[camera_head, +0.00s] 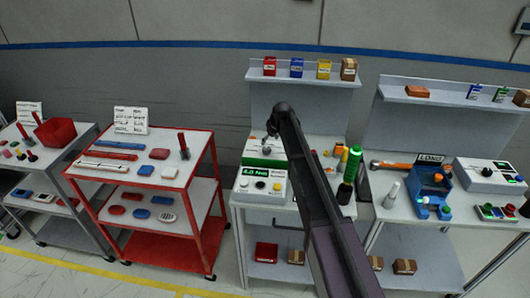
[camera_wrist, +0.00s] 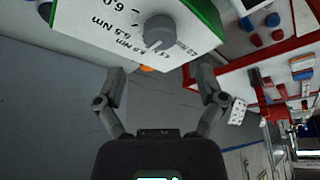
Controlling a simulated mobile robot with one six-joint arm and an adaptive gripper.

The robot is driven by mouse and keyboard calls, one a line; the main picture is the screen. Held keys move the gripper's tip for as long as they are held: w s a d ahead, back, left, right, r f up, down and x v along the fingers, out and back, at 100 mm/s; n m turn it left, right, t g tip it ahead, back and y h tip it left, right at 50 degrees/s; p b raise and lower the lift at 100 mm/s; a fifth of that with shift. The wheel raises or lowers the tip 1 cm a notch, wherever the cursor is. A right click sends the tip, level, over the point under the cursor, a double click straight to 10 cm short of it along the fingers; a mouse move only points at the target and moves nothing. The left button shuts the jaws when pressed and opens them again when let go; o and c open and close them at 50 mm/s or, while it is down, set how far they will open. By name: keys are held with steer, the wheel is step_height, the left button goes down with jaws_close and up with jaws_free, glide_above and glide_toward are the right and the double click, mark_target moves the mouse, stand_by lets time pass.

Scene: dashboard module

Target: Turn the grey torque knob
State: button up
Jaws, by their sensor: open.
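The grey torque knob (camera_wrist: 158,32) shows in the wrist view, round with a pale pointer mark, on a white panel (camera_wrist: 100,22) with green edges and upside-down Nm markings. My gripper (camera_wrist: 160,82) is open and empty; its two fingers are spread below the knob in the picture, apart from it. In the head view my arm reaches over the middle workbench to the white and green unit (camera_head: 262,162). A box with a 4.0 Nm display (camera_head: 257,198) stands in front of that unit. My arm hides part of the bench, and I cannot make out the knob clearly there.
A green and black upright tool (camera_head: 350,168) stands right of my arm. A red cart (camera_head: 170,218) with tools is at left; it also shows at the right in the wrist view (camera_wrist: 262,68). A shelf (camera_head: 302,80) with small boxes is behind the bench.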

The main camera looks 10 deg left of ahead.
mark_target(266, 148)
steer(key=shift+b+x, duration=2.45)
steer(key=shift+x, duration=0.55)
steer(key=c, duration=1.2)
steer(key=shift+o, duration=0.2)
steer(key=shift+a+r, duration=0.1)
steer(key=shift+a, duration=0.1)
